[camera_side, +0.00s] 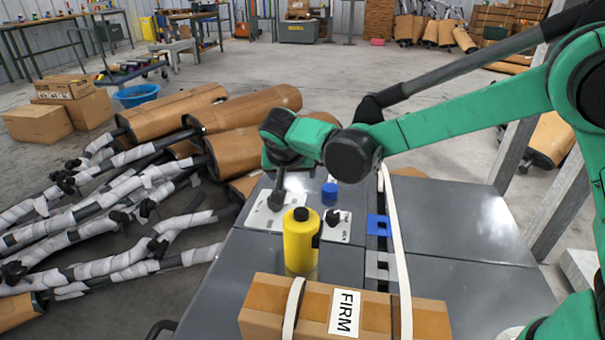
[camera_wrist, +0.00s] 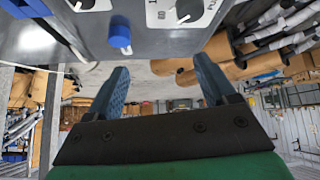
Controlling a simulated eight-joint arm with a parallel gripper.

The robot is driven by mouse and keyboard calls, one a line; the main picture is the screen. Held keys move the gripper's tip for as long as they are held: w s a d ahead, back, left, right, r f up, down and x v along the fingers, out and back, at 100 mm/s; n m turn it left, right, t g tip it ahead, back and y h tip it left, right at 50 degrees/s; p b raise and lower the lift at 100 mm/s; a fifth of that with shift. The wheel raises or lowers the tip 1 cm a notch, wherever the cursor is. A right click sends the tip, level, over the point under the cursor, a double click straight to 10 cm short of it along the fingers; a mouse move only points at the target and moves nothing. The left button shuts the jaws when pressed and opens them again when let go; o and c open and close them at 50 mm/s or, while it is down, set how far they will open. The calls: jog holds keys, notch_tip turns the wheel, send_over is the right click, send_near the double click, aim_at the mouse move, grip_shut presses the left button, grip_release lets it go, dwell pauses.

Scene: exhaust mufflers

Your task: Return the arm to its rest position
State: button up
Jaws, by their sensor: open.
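My gripper (camera_wrist: 162,72) is open, with two blue-grey fingers spread apart and nothing between them in the wrist view. In the side view my green arm reaches in from the right, with its wrist above the far end of the grey table (camera_side: 470,220). The fingers cannot be made out there. In the wrist view the table's panel, with a blue knob (camera_wrist: 119,34) and a dark round knob (camera_wrist: 188,9), lies beyond the fingertips and apart from them.
A yellow bottle (camera_side: 300,245) stands on the table behind a strapped cardboard box (camera_side: 262,302) marked FIRM. Wrapped mufflers (camera_side: 172,112) and pipes lie piled at left. Open floor lies beyond.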

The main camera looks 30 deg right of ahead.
jog(key=s+d+r+n+y, duration=0.2)
jog(key=s+d+n, duration=0.1)
jog(key=s, duration=0.5)
jog(key=s+d+r+n+t+y, duration=0.1)
jog(key=s+d+r+n+y, duration=0.1)
jog(key=s, duration=0.7)
jog(key=d+n, duration=0.1)
jog(key=d, duration=0.1)
jog(key=shift+s+d+n+y, duration=0.3)
